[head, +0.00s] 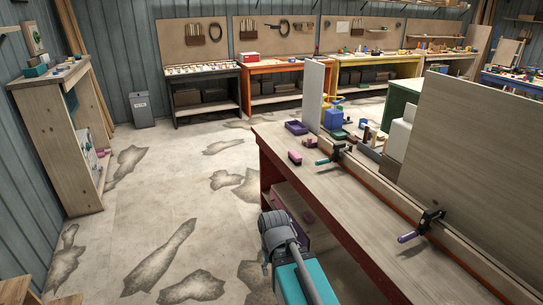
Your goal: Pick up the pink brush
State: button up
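A small pink block-shaped item, which looks like the pink brush (295,157), lies near the left edge of the wooden workbench (340,205), toward its far end. It is small in the head view, and its bristles cannot be made out clearly. Part of my arm, grey and teal, shows at the bottom centre, left of the bench and well short of the brush. No gripper fingers can be made out. Nothing is seen touching the brush.
A purple tray (296,127) and a green-handled clamp (334,155) are near the brush. A purple-handled clamp (421,227) holds a rail along the bench. A tall panel (470,170) stands at right. The floor (170,215) at left is open.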

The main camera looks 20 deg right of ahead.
aim_at(294, 157)
jog(key=u, duration=0.4)
jog(key=i, duration=1.45)
jog(key=z, duration=0.8)
jog(key=i, duration=0.6)
jog(key=z, duration=0.45)
jog(key=k, duration=0.9)
jog(key=z, duration=0.05)
jog(key=i, duration=0.25)
jog(key=z, duration=0.1)
